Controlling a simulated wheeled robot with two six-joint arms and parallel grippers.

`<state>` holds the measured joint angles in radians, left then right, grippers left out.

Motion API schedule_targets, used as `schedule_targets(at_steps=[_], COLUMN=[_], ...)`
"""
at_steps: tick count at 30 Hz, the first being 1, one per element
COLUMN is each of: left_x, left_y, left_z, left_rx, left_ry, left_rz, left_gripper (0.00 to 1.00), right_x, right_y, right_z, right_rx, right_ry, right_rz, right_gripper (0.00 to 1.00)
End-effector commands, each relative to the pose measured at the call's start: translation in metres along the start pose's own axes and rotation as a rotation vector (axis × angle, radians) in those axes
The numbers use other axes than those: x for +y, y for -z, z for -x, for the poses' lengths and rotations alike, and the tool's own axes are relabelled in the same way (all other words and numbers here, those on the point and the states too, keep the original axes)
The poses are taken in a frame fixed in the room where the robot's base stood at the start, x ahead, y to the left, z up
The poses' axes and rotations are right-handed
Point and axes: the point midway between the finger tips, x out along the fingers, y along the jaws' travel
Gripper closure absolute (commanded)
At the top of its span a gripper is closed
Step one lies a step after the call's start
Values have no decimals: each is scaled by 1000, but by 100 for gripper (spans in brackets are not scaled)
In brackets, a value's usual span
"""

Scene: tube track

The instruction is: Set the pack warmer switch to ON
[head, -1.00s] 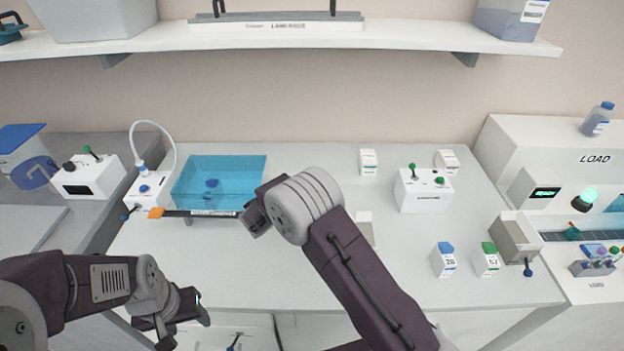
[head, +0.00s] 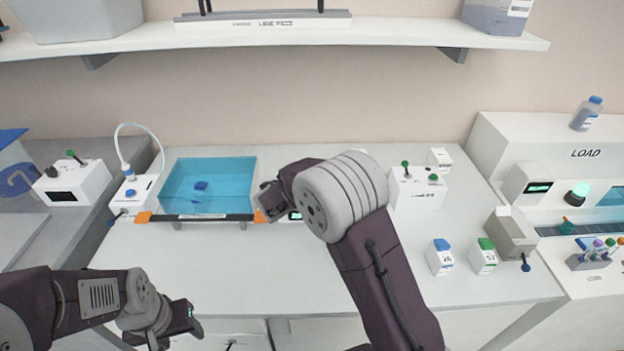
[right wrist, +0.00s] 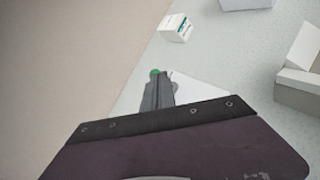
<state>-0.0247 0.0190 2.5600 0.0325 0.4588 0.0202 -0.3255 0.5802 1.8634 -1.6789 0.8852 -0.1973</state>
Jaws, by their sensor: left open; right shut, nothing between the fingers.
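A white box (head: 418,190) at the right of the bench carries a green-tipped lever (head: 405,164) and a green knob or lamp. A similar white box (head: 75,188) with a green-tipped lever (head: 72,155) stands at the far left. I cannot read from their labels which is the pack warmer. My right gripper (right wrist: 158,95) is shut and empty. A green tip (right wrist: 155,73) shows just past its fingers; I cannot tell whether they touch. My left gripper (head: 180,325) is open, low at the bench's front left.
A blue tray (head: 208,190) with orange end tabs sits left of my right arm. Two small cartons, blue-topped (head: 439,258) and green-topped (head: 482,258), stand front right beside a grey box (head: 511,237). A small white carton (right wrist: 174,28) lies beyond my right gripper.

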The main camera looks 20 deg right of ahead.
Motion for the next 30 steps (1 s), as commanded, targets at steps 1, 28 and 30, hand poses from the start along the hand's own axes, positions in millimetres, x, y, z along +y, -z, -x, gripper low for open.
schedule_targets(at_steps=[1,28,30], left_x=[0,0,0], left_y=[0,0,0], left_z=[-3,4,4], left_rx=[0,0,0], left_ry=[0,0,0], left_rz=[0,0,0], left_gripper=[44,44,44], right_x=[-2,6,6], right_y=[0,-15,-15], right_z=[-1,6,6], right_rx=[7,19,19], right_ry=[-1,-3,-3], right_rz=[-10,-28,-28], right_gripper=[100,100,100])
